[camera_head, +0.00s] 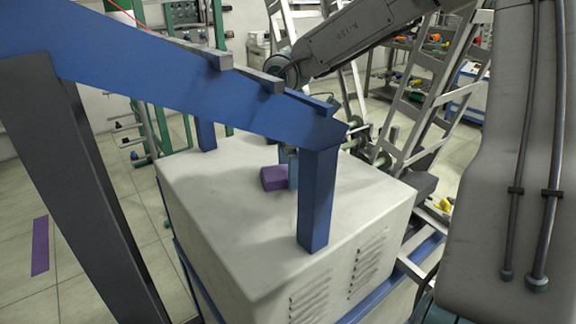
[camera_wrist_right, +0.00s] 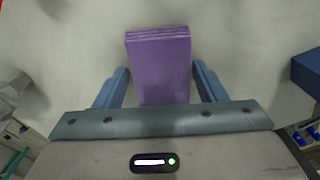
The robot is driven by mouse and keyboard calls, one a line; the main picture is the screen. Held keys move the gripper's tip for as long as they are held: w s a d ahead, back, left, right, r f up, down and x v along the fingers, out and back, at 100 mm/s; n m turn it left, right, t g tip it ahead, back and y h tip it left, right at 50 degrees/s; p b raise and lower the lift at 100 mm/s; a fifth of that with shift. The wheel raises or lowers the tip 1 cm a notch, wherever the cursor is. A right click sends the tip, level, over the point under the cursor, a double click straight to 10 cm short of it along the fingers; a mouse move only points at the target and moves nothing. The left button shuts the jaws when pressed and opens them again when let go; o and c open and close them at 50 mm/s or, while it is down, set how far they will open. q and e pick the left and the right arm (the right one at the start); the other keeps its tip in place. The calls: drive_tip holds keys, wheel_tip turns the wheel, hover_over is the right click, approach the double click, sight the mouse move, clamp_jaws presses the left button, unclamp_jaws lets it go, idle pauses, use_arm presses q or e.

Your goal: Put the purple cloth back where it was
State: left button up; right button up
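The purple cloth (camera_head: 273,178) is a thick folded block. In the head view it is at or just above the pale top of the machine housing, under the blue frame. The right wrist view shows it (camera_wrist_right: 160,65) lengthwise between the two blue fingers of my right gripper (camera_wrist_right: 162,82), its layered edge at the far end. In the head view one blue finger of the right gripper (camera_head: 291,169) shows beside the cloth, partly behind a blue post. My left gripper is not in view.
The pale housing top (camera_head: 225,225) is mostly clear around the cloth. A blue beam (camera_head: 170,95) and a blue post (camera_head: 318,200) stand close in front. A flat purple strip (camera_head: 40,246) lies on the floor at the left. Metal ladder-like frames (camera_head: 430,85) stand behind.

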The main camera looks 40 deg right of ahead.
drive_tip(key=shift+o, duration=1.1)
drive_tip(key=shift+r+p, duration=0.4)
drive_tip(key=shift+r, duration=0.05)
wheel_tip(320, 180, up, 6)
drive_tip(key=shift+r, duration=0.1)
use_arm(q)
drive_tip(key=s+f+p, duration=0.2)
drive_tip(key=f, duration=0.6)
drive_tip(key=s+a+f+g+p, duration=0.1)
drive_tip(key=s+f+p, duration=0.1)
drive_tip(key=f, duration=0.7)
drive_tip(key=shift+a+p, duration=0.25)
drive_tip(key=shift+p, duration=0.1)
use_arm(e)
drive_tip(key=shift+r, duration=2.6)
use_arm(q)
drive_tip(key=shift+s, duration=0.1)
use_arm(e)
drive_tip(key=shift+w, duration=0.1)
